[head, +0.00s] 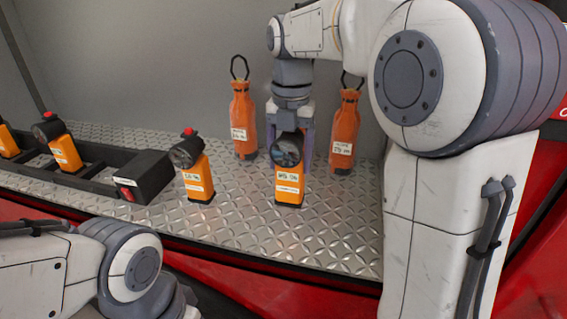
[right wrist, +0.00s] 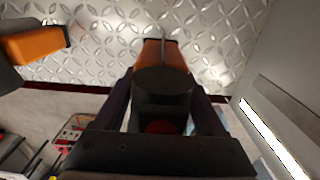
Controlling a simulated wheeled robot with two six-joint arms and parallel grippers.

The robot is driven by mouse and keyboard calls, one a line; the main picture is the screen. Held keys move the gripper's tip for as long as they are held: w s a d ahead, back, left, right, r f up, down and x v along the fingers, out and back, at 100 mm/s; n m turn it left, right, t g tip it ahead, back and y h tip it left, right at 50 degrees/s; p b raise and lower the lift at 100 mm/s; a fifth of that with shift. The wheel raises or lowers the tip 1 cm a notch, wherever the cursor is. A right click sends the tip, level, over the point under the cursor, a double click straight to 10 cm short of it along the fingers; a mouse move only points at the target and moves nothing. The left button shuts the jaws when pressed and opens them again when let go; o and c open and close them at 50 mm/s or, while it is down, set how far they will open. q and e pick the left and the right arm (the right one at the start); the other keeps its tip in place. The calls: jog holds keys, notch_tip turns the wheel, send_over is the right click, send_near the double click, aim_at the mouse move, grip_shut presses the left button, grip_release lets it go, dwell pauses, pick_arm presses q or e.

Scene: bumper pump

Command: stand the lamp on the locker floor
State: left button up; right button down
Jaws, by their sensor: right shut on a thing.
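My right gripper (head: 290,150) is shut on the black head of an orange lamp (head: 288,189) with a white label. The lamp is upright over the diamond-plate locker floor (head: 240,217); its base is at or very near the plate, and I cannot tell whether it touches. In the right wrist view the held lamp (right wrist: 163,82) shows between the fingers, with its orange body beyond the black head. A second orange lamp (head: 198,181) with a red button stands on the floor to the left. My left gripper is out of view.
A black rack (head: 98,186) at the left holds two more lamps (head: 66,152) (head: 8,140). Two orange bottles with black loops (head: 243,122) (head: 344,130) stand behind the held lamp, near the back wall. Bare floor lies in front and right of it, up to the red front edge.

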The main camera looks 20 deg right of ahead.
aim_at(289, 171)
jog(key=shift+w+d+f, duration=0.1)
jog(key=shift+w+f, duration=0.25)
notch_tip(289, 171, down, 3)
jog(key=shift+f+p, duration=0.1)
jog(key=shift+p, duration=0.65)
jog(key=shift+f, duration=0.3)
jog(key=shift+f, duration=0.15)
grip_release()
jog(key=shift+r, duration=0.55)
notch_tip(289, 171, up, 11)
jog(key=shift+r+b, duration=0.1)
jog(key=shift+b, duration=0.6)
